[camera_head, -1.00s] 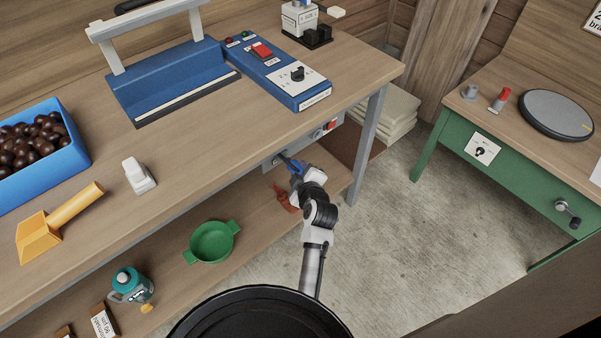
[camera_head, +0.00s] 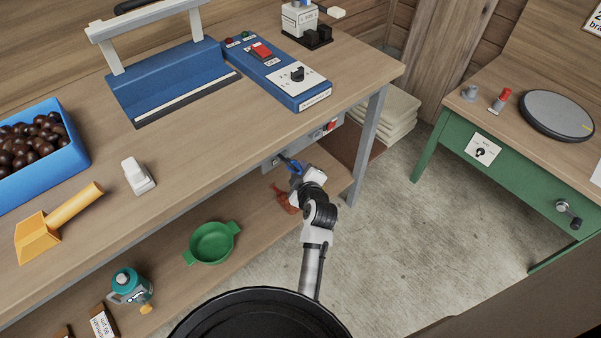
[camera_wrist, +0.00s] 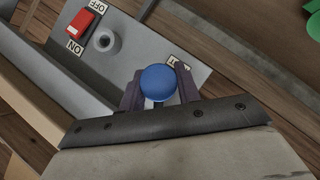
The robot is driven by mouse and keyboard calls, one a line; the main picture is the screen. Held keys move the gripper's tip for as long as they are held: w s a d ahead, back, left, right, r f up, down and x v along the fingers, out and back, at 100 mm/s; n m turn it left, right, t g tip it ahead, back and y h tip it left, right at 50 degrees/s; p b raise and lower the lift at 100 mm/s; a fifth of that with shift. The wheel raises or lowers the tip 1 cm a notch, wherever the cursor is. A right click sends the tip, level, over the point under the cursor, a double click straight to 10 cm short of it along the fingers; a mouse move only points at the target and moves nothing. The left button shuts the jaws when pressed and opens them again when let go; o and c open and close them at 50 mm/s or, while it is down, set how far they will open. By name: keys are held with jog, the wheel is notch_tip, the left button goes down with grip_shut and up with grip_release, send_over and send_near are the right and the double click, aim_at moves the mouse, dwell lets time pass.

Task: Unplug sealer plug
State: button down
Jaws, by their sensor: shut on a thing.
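The sealer plug (camera_wrist: 158,82) shows in the wrist view as a round blue end between my two dark fingers. My gripper (camera_wrist: 157,97) is shut on it. In the head view my gripper (camera_head: 288,163) is at the grey outlet panel (camera_head: 272,163) under the table's front edge. The panel (camera_wrist: 140,50) fills the upper middle of the wrist view, with a red switch (camera_wrist: 86,19) marked ON and OFF and a grey round knob or socket (camera_wrist: 106,40). The plug's front end is hidden, so I cannot tell whether it is seated. The blue sealer (camera_head: 165,75) stands on the table.
A table leg (camera_head: 365,150) stands right of the panel. The lower shelf holds a green pot (camera_head: 212,243), a teal bottle (camera_head: 128,285) and a reddish-brown thing (camera_head: 284,198) below my gripper. The concrete floor (camera_head: 430,240) to the right is open.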

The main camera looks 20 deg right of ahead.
jog(key=shift+w+a, duration=0.1)
jog(key=shift+w, duration=0.2)
jog(key=shift+w+a, duration=0.25)
jog(key=shift+w, duration=0.45)
jog(key=shift+w+a, duration=0.25)
jog(key=shift+w, duration=0.45)
jog(key=c, duration=0.9)
grip_release()
jog(key=shift+s+r, duration=0.1)
jog(key=shift+s, duration=0.05)
